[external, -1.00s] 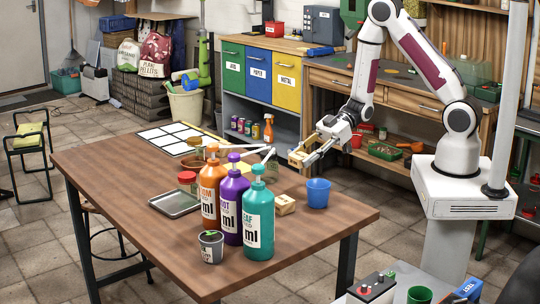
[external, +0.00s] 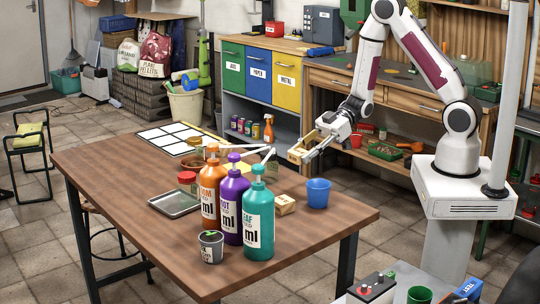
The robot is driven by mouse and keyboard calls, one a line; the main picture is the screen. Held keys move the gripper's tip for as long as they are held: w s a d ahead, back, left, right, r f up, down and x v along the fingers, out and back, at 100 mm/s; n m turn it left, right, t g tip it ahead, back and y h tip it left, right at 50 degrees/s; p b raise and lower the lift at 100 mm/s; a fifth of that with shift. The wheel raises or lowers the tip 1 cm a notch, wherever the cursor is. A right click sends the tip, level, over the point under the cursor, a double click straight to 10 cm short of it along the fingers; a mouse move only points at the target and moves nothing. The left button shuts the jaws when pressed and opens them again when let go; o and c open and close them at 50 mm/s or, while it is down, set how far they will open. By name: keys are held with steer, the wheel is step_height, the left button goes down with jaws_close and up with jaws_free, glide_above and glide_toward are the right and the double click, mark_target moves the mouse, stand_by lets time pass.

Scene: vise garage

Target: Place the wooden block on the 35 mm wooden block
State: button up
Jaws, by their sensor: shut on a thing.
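My gripper (external: 310,150) is shut on a wooden block (external: 299,154) and holds it in the air above the far right part of the brown table. Another wooden block (external: 285,204), pale with dark marking on its side, sits on the table to the right of the teal bottle; the marking is too small to read. The held block is above and apart from it.
A blue cup (external: 318,192) stands right of the block on the table. Orange (external: 208,195), purple (external: 232,205) and teal (external: 258,225) pump bottles stand tall on its left. A metal tray (external: 174,203) and grey pot (external: 211,246) are nearby. The table's front right is clear.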

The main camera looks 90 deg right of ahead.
steer(key=shift+w+a+r+m+t+h, duration=0.85)
steer(key=shift+w+r+m+h, duration=1.45)
steer(key=shift+w, duration=2.5)
steer(key=shift+w+a+r+m+t+h, duration=0.8)
steer(key=shift+w+r+m+h, duration=1.5)
steer(key=shift+w, duration=2.5)
steer(key=m+g+h, duration=0.4)
steer(key=m+h, duration=0.4)
steer(key=h, duration=0.2)
glide_above(287, 201)
step_height(287, 201, down, 6)
steer(key=r, duration=0.1)
steer(key=shift+f+t, duration=0.25)
steer(key=shift+f, duration=0.1)
steer(key=shift+f, duration=3.05)
steer(key=shift+f+y, duration=0.1)
steer(key=shift+y, duration=0.2)
